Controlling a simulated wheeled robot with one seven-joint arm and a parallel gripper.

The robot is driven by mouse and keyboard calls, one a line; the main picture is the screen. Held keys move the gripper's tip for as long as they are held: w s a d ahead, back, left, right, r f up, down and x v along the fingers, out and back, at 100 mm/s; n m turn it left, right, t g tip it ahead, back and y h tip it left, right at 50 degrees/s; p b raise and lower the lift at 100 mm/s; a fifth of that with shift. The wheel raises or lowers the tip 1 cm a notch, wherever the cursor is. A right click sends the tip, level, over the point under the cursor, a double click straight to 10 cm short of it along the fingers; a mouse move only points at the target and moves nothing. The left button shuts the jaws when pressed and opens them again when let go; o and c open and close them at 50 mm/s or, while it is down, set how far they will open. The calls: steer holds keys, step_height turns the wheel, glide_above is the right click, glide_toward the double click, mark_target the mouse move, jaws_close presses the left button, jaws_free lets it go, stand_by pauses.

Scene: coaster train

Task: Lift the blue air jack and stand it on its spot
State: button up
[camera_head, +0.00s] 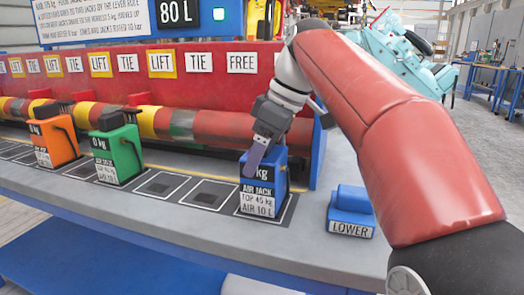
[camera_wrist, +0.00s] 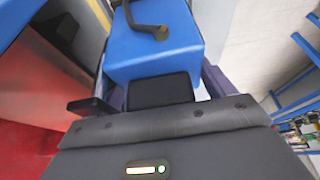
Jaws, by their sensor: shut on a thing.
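The blue air jack (camera_head: 277,172) is at the right end of the row of floor spots in the head view. Its white label reads "AIR JACK TOP 45 kg AIR 10 L". It looks upright, over or on a dark, white-outlined spot (camera_head: 290,208); I cannot tell whether its base touches. My gripper (camera_head: 256,156) comes down on it from above, shut on its upper part, with a finger across its front display. In the wrist view the blue jack (camera_wrist: 155,50) sits between the fingers, with a dark hose or handle on it.
An orange jack (camera_head: 53,142) and a green jack (camera_head: 117,152) stand to the left. Empty outlined spots (camera_head: 208,194) lie between the green and blue jacks. A blue "LOWER" block (camera_head: 351,208) is to the right. A striped roller (camera_head: 190,120) and red panel run behind.

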steer(key=o, duration=2)
steer(key=shift+c, duration=0.2)
